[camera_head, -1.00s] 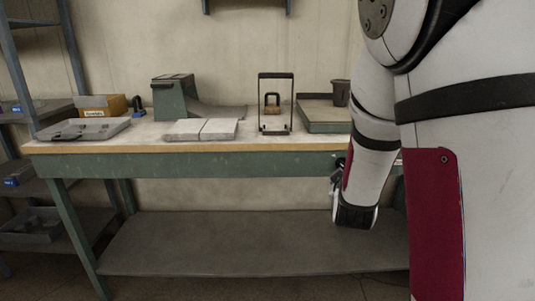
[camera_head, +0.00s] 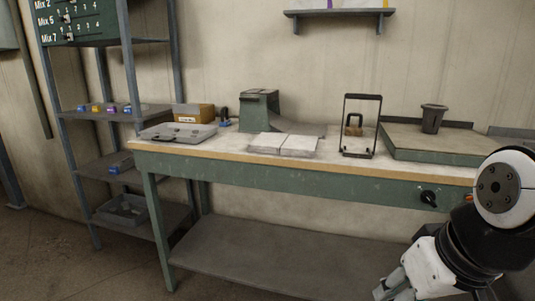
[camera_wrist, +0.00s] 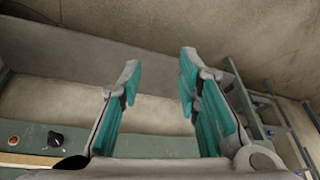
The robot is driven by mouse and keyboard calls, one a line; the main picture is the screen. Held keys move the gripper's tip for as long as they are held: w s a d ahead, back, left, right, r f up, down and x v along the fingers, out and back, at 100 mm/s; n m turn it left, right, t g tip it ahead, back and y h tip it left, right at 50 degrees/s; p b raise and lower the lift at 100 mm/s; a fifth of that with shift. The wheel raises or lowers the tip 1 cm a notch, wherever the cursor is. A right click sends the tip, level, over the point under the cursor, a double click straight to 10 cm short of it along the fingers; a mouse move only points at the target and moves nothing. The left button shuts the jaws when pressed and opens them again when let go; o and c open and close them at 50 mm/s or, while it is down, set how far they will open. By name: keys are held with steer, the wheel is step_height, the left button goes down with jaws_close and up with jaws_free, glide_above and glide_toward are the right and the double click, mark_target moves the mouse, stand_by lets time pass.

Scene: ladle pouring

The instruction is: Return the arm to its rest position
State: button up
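My gripper (camera_wrist: 160,80) fills the middle of the wrist view. Its two fingers with teal pads stand apart, with nothing between them, so it is open and empty. In the head view my gripper (camera_head: 393,288) shows only in part at the bottom, right of centre. There it hangs low in front of the workbench (camera_head: 290,176), below the height of its top. My arm comes in from the lower right corner, with a round white joint at the right edge. The fingertips are hard to make out in the head view.
On the bench stand a grey case (camera_head: 178,132), a green machine (camera_head: 260,110), pale slabs (camera_head: 283,144), a black frame (camera_head: 361,125) and a dark cup (camera_head: 432,118) on a green-edged plate (camera_head: 445,145). A black knob (camera_head: 428,197) sticks out in front. A shelf rack (camera_head: 125,60) stands left.

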steer(key=s+r+m+g+h, duration=0.15)
steer(key=s+g, duration=0.25)
steer(key=s, duration=1.2)
step_height(320, 180, up, 30)
steer(key=t+p, duration=0.4)
steer(key=p, duration=2.4)
steer(key=shift+w+f, duration=0.15)
steer(key=shift+w, duration=0.15)
